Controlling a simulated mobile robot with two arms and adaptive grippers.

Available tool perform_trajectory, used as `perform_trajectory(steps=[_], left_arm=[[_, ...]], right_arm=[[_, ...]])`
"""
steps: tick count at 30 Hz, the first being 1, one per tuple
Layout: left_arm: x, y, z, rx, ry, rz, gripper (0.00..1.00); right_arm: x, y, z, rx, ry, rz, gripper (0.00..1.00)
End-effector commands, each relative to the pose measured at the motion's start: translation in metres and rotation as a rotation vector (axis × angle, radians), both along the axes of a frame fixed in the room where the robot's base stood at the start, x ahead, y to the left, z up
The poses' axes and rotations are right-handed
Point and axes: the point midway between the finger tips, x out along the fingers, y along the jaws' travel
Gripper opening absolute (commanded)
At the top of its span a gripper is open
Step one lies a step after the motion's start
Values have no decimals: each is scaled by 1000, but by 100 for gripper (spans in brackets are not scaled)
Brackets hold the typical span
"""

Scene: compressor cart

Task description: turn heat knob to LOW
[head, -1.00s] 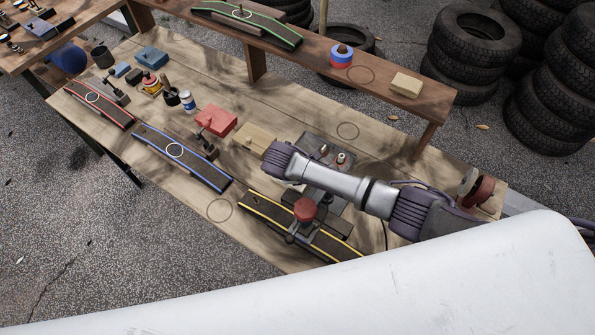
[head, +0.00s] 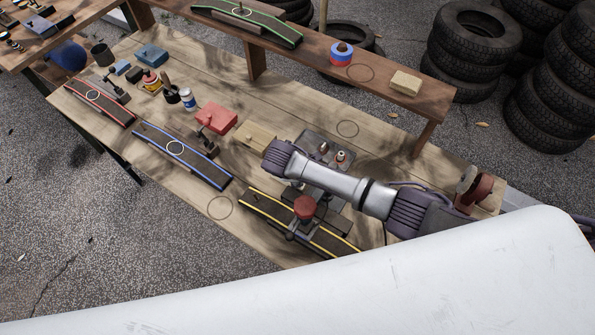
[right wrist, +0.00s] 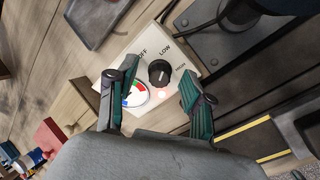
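The black heat knob (right wrist: 159,72) sits on a white panel (right wrist: 187,57) marked OFF, LOW and HIGH in the right wrist view. I cannot tell for sure which label its pointer faces. A round gauge with coloured sectors (right wrist: 134,95) is beside the knob, partly covered by one finger. My right gripper (right wrist: 158,100) is open, its two fingers apart on either side of the knob's area, with nothing between them in a grip. In the head view my right arm covers the panel and knob. My left gripper is not in view.
A yellow-edged ramp (head: 275,212) with a red-topped tool (head: 305,208) lies close to my right arm. A grey tray (head: 312,143) is behind it. A red box (head: 217,118) and a wooden block (head: 255,136) stand to the left. A raised shelf (head: 437,98) runs behind.

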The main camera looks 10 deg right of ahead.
Motion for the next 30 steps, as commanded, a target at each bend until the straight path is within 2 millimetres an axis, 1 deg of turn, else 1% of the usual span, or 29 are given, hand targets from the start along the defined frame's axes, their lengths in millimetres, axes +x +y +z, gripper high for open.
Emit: perform_trajectory(steps=[7, 11, 14, 21, 24, 27, 30], left_arm=[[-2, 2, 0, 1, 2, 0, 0], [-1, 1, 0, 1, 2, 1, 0], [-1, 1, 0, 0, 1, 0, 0], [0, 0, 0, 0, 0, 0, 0], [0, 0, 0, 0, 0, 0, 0], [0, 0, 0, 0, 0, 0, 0], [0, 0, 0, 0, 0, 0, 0]], right_arm=[[0, 0, 1, 1, 0, 0, 52], [-2, 3, 9, 2, -1, 2, 52], [-7, 8, 23, 4, -3, 2, 52], [-23, 21, 71, 4, -3, 2, 52], [-29, 25, 87, 2, -3, 1, 52], [-33, 29, 99, 2, -1, 1, 52], [-36, 30, 106, 1, 0, 0, 52]])
